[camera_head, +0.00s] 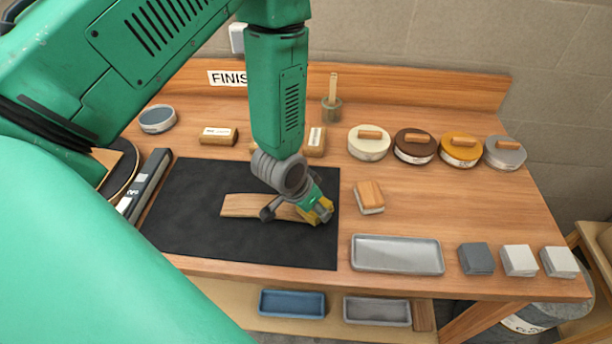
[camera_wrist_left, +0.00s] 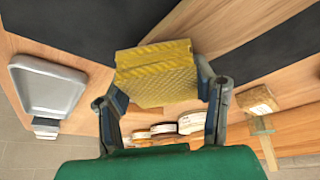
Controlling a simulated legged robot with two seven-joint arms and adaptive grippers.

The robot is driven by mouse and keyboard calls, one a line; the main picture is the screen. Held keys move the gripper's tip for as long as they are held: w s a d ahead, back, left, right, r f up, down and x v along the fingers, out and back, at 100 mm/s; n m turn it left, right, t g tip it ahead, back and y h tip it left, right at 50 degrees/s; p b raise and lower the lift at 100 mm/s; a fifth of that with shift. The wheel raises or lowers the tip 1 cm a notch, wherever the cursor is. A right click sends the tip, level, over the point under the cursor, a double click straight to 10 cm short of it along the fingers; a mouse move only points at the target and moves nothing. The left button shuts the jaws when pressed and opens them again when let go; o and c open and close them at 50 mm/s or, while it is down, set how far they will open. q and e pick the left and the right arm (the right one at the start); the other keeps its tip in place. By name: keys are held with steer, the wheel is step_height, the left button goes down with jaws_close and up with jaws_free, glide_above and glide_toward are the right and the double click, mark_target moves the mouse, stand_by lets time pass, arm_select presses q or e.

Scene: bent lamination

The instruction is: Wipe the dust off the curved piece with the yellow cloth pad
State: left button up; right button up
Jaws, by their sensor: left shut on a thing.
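The curved piece (camera_head: 245,206), a pale wooden strip, lies on the black mat (camera_head: 200,240). Its right end is hidden behind my left gripper in the head view; its wood also shows at the top of the left wrist view (camera_wrist_left: 205,22). My left gripper (camera_head: 309,203) is over the right end of the piece and is shut on the yellow cloth pad (camera_head: 322,213). The pad shows as a ridged yellow block between the fingers in the left wrist view (camera_wrist_left: 155,88). I cannot tell whether the pad touches the wood. Dust is too small to make out.
A grey tray (camera_head: 397,255) and a wood-backed block (camera_head: 369,197) lie right of the mat. Several lidded tins (camera_head: 415,146) stand along the back, beside a small pot with a stick (camera_head: 332,110). Grey blocks (camera_head: 476,259) sit at the front right.

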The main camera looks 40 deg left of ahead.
arm_select(q)
steer(key=shift+w+d, duration=0.15)
steer(key=shift+d, duration=0.1)
step_height(320, 180, up, 2)
steer(key=shift+a, duration=0.1)
steer(key=shift+r, duration=2)
steer(key=shift+r, duration=1.5)
